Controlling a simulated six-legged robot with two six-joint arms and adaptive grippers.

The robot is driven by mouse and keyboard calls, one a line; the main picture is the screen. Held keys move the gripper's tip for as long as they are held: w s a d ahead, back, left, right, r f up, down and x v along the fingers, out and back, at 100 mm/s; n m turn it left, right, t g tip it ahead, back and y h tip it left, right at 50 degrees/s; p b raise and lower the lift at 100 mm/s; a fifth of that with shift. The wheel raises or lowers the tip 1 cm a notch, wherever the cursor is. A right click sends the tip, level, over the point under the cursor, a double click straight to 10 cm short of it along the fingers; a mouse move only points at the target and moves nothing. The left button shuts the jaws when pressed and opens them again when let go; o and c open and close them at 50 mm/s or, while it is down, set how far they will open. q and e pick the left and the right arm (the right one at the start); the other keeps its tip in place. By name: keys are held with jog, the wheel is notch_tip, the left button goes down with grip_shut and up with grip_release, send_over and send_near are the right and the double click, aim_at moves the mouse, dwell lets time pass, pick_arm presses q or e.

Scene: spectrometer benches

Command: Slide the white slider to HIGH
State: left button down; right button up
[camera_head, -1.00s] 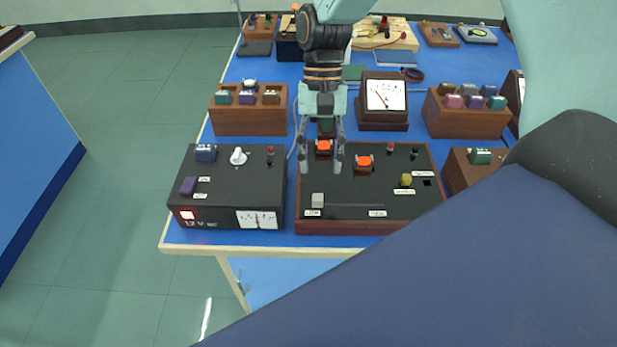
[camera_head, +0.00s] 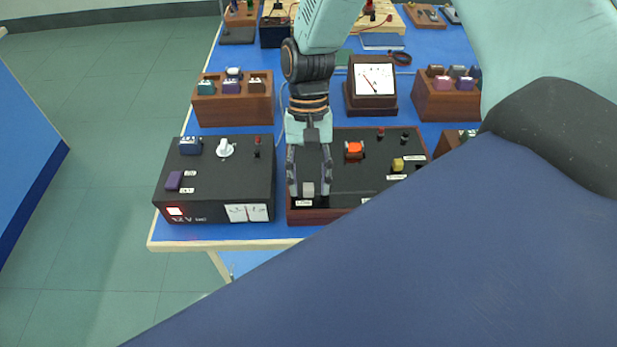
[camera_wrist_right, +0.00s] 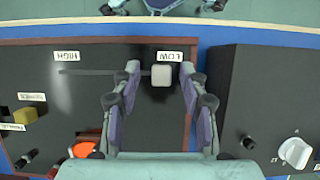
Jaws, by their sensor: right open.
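The white slider (camera_head: 308,189) is a small pale block at the LOW end of its slot, at the left front of the black-topped wooden box (camera_head: 376,168). In the right wrist view the slider (camera_wrist_right: 161,76) lies between the fingertips of my right gripper (camera_wrist_right: 160,82), beside the LOW label (camera_wrist_right: 170,56). The slot (camera_wrist_right: 95,72) runs from there to the HIGH label (camera_wrist_right: 67,57). In the head view my right gripper (camera_head: 309,188) is open and points down, with one finger on each side of the slider. I cannot tell whether either finger touches it. My left gripper is not seen.
A black 12 V supply box (camera_head: 218,178) stands close on the left. An orange switch (camera_head: 354,150) and a yellow knob (camera_head: 398,165) sit on the slider's box. A meter (camera_head: 372,103) and wooden blocks stand behind. My own dark blue body part covers the front right.

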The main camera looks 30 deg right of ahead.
grip_shut()
dwell(0.4)
dwell(0.4)
